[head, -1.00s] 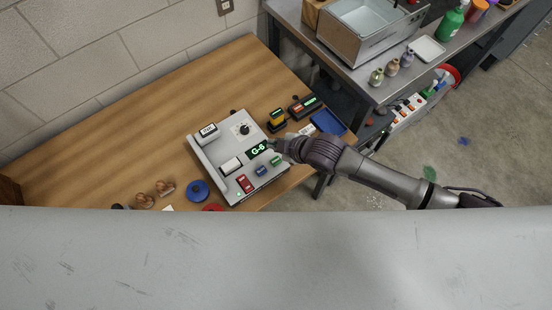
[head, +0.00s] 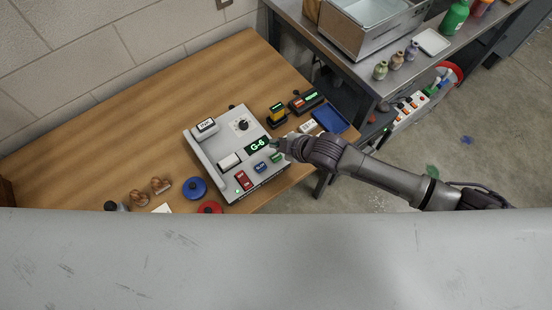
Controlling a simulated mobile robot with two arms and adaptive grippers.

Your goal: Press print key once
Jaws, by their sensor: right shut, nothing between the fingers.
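A light grey machine (head: 210,151) lies on the wooden table. It has a lit green display reading G-6 (head: 257,145), a black knob (head: 242,125), a red switch (head: 243,181), a blue key (head: 260,168) and a green key (head: 276,157). The key lettering is too small to read, so I cannot tell which one is the print key. My right gripper (head: 280,146) is shut and empty, at the machine's right edge close to the green key. I cannot tell whether it touches the key. My left gripper is not in view.
Behind the machine are a yellow-and-black device (head: 277,113), a black device with a lit display (head: 305,101) and a blue tray (head: 330,119). Wooden-handled stamps (head: 160,185), a blue disc (head: 195,188) and a red disc (head: 210,207) lie front left. The table's left side is clear.

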